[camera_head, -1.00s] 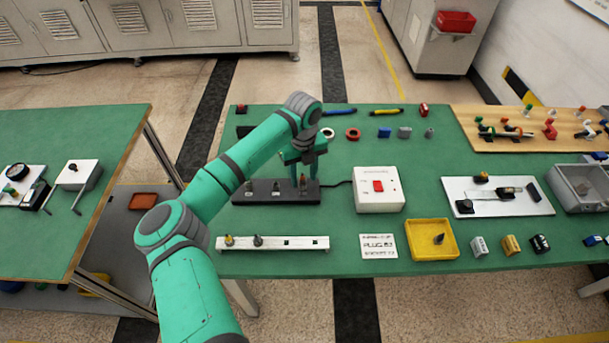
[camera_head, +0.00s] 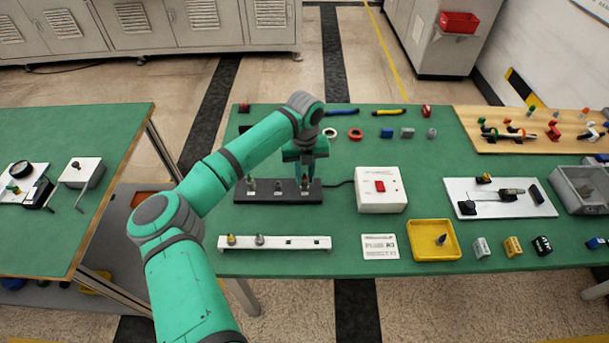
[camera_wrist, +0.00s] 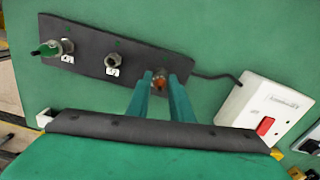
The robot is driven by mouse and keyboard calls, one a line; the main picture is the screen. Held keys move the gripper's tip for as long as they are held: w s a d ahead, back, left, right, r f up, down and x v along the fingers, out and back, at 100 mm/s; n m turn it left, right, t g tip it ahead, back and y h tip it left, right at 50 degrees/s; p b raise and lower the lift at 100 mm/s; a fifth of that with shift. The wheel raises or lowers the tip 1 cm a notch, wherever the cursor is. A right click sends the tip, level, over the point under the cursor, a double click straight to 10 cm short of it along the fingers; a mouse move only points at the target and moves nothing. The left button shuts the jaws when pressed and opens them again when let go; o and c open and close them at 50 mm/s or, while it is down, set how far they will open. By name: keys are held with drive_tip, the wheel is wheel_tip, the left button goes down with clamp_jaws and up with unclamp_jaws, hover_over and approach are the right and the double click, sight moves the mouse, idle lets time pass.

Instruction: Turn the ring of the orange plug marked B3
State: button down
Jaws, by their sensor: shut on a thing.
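A dark socket strip (camera_head: 263,197) lies on the green table and also shows in the wrist view (camera_wrist: 95,52). My gripper (camera_head: 305,182) is at its right end, pointing down. In the wrist view its two teal fingers (camera_wrist: 160,85) are shut on the orange plug (camera_wrist: 159,77), whose top shows between the fingertips. The plug sits at the rightmost place of the strip; its mark is hidden. A bare metal socket (camera_wrist: 113,63) is in the middle, and a green-topped plug (camera_wrist: 52,48) stands at the strip's other end.
A white box with a red switch (camera_head: 381,190) stands just right of the strip, joined by a black cable. In front lie a white rack (camera_head: 300,243), a printed white card (camera_head: 380,247) and a yellow tray (camera_head: 416,254) holding a dark part.

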drive_tip(key=m, duration=0.5)
drive_tip(key=shift+r+m, duration=0.1)
drive_tip(key=shift+m, duration=0.2)
drive_tip(key=m, duration=0.4)
drive_tip(key=shift+w, duration=0.1)
drive_tip(key=m, duration=0.5)
drive_tip(key=shift+a+m, duration=0.1)
drive_tip(key=shift+m, duration=0.3)
drive_tip(key=m, duration=0.5)
drive_tip(key=shift+m, duration=0.3)
drive_tip(key=c, duration=1.7)
unclamp_jaws()
drive_tip(key=shift+c, duration=0.2)
drive_tip(key=shift+o, duration=1)
drive_tip(key=shift+d, duration=0.2)
